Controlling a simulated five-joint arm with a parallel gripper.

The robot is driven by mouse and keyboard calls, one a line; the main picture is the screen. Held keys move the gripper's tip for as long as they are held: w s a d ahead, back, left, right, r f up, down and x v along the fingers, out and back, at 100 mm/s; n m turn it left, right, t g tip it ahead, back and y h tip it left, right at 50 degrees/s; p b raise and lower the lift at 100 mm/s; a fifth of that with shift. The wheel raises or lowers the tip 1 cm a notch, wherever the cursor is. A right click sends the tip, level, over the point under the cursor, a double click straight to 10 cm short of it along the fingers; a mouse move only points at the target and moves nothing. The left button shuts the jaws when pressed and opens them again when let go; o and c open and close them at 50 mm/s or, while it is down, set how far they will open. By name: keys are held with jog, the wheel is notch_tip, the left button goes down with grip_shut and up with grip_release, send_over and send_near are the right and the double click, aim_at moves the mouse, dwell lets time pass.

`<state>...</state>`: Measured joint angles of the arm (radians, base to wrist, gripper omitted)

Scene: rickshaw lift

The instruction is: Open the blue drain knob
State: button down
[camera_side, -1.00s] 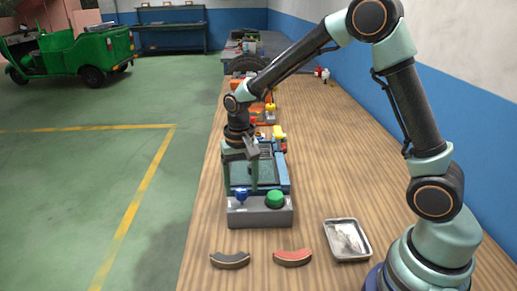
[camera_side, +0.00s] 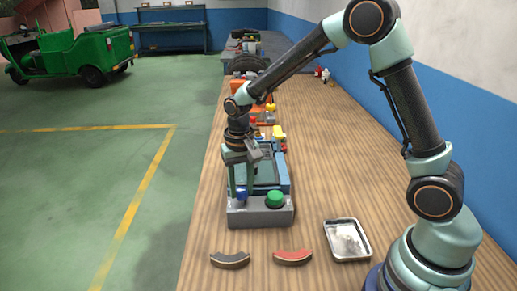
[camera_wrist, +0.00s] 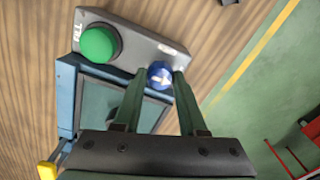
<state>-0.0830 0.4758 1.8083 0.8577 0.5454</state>
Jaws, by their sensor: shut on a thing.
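The blue drain knob (camera_side: 242,195) sits on the left of the grey panel (camera_side: 260,216) at the front of a blue lift unit. It also shows in the wrist view (camera_wrist: 160,75), with a white arrow mark on its top. My gripper (camera_side: 241,194) points down over the panel, with its fingers on both sides of the knob. In the wrist view my gripper (camera_wrist: 156,82) is shut on the blue knob.
A metal tray (camera_side: 347,240) lies on the bench at front right. A dark curved pad (camera_side: 230,260) and a red curved pad (camera_side: 292,257) lie in front of the panel. An orange machine (camera_side: 262,112) stands further back.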

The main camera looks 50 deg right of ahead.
jog(key=n, duration=0.3)
jog(key=shift+n, duration=0.4)
jog(key=n, duration=0.4)
jog(key=shift+r, duration=0.1)
jog(key=n, duration=0.5)
jog(key=shift+n, duration=2.2)
jog(key=shift+c, duration=2.3)
grip_release()
